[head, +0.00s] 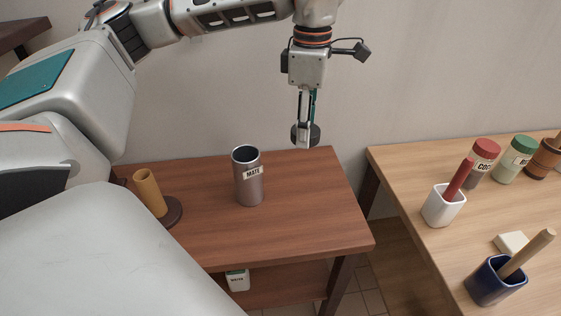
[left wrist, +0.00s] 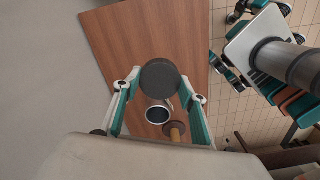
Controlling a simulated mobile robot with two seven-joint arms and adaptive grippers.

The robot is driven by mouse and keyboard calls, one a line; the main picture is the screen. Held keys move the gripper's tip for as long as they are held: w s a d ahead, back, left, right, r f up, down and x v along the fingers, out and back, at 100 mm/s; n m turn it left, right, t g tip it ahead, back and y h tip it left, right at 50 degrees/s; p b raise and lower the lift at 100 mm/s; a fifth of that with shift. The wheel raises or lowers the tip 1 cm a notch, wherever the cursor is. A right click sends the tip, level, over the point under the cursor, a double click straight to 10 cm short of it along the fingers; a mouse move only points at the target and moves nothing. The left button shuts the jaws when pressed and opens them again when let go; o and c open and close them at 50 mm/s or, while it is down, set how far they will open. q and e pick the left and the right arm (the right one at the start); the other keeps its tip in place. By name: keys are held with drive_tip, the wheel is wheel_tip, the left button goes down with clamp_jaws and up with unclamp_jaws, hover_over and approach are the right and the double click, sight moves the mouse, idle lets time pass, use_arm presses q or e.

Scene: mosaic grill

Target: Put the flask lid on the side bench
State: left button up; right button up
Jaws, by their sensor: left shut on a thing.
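My left gripper (head: 306,132) is shut on the dark round flask lid (head: 315,136). It holds the lid in the air above the right back part of the brown side bench (head: 310,205). In the left wrist view the lid (left wrist: 160,76) sits between the fingertips, with the bench top (left wrist: 130,45) below it. The silver flask (head: 249,186), labelled MATE, stands upright and open on the bench, left of and below the lid. The flask mouth also shows in the left wrist view (left wrist: 158,113). My right gripper is not in view.
A tan cylinder on a dark round base (head: 150,193) stands left of the flask. A white labelled container (head: 238,281) is on the lower shelf. The lighter table (head: 410,185) at right holds jars, a white cup and a blue pot. The bench top right of the flask is clear.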

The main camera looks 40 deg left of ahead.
use_arm(q)
drive_tip(key=b, duration=0.2)
hover_over(300, 200)
wheel_tip(300, 200, down, 8)
wheel_tip(300, 200, down, 6)
drive_tip(key=shift+f+b, duration=0.25)
drive_tip(key=shift+b, duration=0.35)
wheel_tip(300, 200, down, 5)
drive_tip(key=shift+f+b, duration=0.1)
drive_tip(key=shift+b, duration=0.55)
drive_tip(key=shift+f, duration=0.2)
drive_tip(key=shift+r, duration=0.1)
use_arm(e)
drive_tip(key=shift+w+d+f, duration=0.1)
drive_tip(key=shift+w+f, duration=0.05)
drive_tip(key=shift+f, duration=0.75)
